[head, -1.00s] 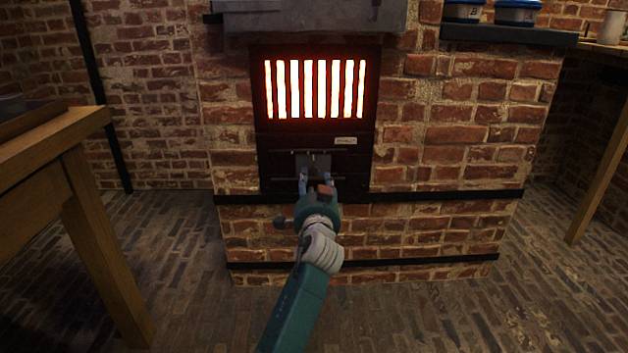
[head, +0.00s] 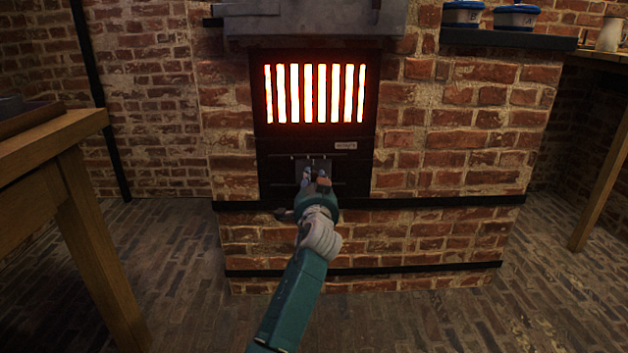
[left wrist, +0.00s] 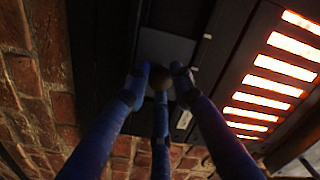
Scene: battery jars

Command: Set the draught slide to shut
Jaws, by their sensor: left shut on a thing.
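The draught slide (head: 313,164) is a small dark grey plate between two thin rails, low on the black furnace front below the glowing grate. My left gripper (head: 315,178) is in front of it, with its fingers drawn in at the plate's knob. In the left wrist view the slide's plate (left wrist: 165,48) is ahead of the blue fingers. The dark round knob (left wrist: 160,79) sits between the fingertips of my left gripper (left wrist: 159,88), which are shut on it. The fingers hide most of the knob in the head view. My right gripper is not in view.
The bright barred grate (head: 315,93) is just above the slide. A small label (head: 346,146) is at its upper right. A wooden table (head: 60,140) stands at the left. A dark shelf (head: 508,39) with blue-rimmed tubs is at the upper right.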

